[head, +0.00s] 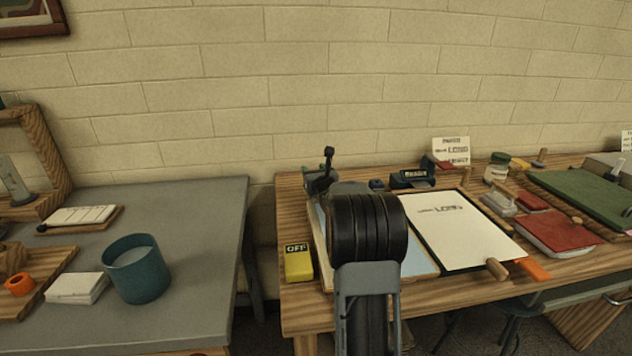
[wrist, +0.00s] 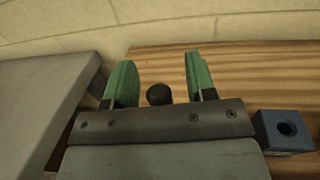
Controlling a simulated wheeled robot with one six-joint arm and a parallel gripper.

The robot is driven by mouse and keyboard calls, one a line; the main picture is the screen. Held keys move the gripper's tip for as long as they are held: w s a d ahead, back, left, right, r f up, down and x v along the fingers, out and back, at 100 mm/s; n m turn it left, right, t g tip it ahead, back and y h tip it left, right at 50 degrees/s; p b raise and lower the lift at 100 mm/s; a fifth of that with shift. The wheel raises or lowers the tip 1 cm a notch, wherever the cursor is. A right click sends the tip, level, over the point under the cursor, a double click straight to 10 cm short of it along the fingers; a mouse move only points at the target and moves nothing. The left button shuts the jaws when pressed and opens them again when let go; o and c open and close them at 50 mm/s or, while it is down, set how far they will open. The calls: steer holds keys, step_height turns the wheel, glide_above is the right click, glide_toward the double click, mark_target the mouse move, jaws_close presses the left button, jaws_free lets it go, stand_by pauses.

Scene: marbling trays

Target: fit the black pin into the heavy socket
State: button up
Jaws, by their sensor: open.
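My gripper (wrist: 159,72) is open in the wrist view, its two green fingers apart. A round black top, apparently the black pin (wrist: 159,94), shows between the fingers, touching neither as far as I can see; its lower part is hidden. A blue block with a round hole (wrist: 287,130) stands on the wooden table right of my gripper; it also shows small in the head view (head: 377,184). Right of it is a black holder with a white label (head: 410,179), too small to read surely. I cannot tell which is the heavy socket. The pin is not clear in the head view.
My arm hides part of a pale blue tray (head: 421,255) on the wooden table. A yellow OFF block (head: 298,262) is at its left front. A gap separates the grey table (head: 200,250).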

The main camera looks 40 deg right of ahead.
jaws_close()
stand_by(0.4)
steer(key=shift+r, duration=0.1)
steer(key=shift+r, duration=0.5)
step_height(320, 180, up, 2)
steer(key=shift+s+r, duration=0.1)
steer(key=shift+r, duration=0.15)
steer(key=s+r+p, duration=0.1)
steer(key=s+r, duration=0.8)
steer(key=s, duration=0.4)
steer(key=shift+s+a+r, duration=0.15)
steer(key=shift+s, duration=0.25)
